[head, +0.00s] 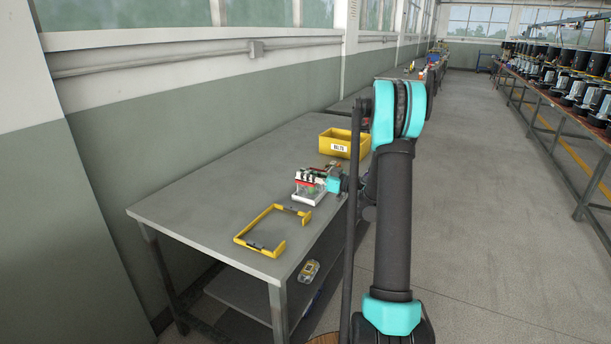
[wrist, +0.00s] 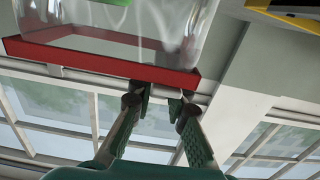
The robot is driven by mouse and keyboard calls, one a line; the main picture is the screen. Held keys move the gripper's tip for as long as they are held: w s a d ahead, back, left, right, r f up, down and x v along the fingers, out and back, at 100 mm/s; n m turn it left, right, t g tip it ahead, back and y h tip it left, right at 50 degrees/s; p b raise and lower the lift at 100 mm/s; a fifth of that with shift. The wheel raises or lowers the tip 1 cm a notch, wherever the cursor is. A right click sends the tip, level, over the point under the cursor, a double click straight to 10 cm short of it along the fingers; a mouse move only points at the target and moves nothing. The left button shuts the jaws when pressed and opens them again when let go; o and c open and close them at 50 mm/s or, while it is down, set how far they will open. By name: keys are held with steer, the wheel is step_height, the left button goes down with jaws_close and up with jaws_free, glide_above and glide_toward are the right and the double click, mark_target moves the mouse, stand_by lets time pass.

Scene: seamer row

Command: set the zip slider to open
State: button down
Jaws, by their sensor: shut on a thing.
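A clear pouch (wrist: 150,25) with green print fills the top of the wrist view. A red zip rail (wrist: 80,61) runs along its edge. In the head view the clear item with its red strip (head: 303,184) is at the table's right edge, partly hidden by my gripper (head: 335,180). In the wrist view my gripper (wrist: 160,99) has its two fingers at the rail's edge, right of its middle. It is shut on a small part there, apparently the zip slider, which is mostly hidden between the fingertips. I cannot tell the slider's setting.
A yellow bracket frame (head: 270,231) lies on the grey table (head: 190,205) in front of the pouch. A yellow labelled bin (head: 345,144) stands behind. A yellow device (head: 308,271) sits on the lower shelf. The table's left side is clear; a wall runs behind it.

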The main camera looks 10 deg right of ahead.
steer(key=shift+s, duration=0.15)
steer(key=c, duration=1.4)
jaws_free()
steer(key=shift+c, duration=0.2)
steer(key=v, duration=1.2)
